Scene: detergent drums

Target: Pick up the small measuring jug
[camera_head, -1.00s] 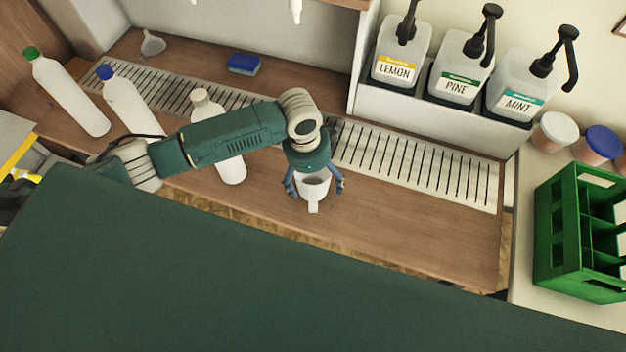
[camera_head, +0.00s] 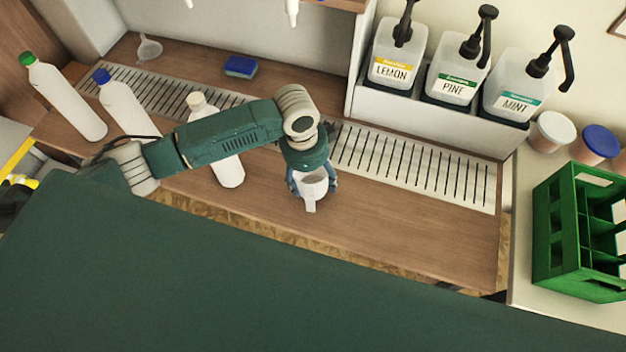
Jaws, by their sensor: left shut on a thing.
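The small measuring jug (camera_head: 312,188) is white and upright, its handle towards the front. It is at the middle of the wooden counter (camera_head: 400,225), in front of the slotted metal grate. My left gripper (camera_head: 312,182) comes down over it from behind, its blue fingers closed on the jug's two sides. I cannot tell whether the jug touches the counter or is just above it. My right gripper is not in view.
White bottles with a cream (camera_head: 229,168), a blue (camera_head: 122,105) and a green cap (camera_head: 65,97) stand at left. A funnel (camera_head: 150,48) and blue sponge (camera_head: 240,66) lie behind. Pump dispensers (camera_head: 452,77) and a green crate (camera_head: 580,235) are at right.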

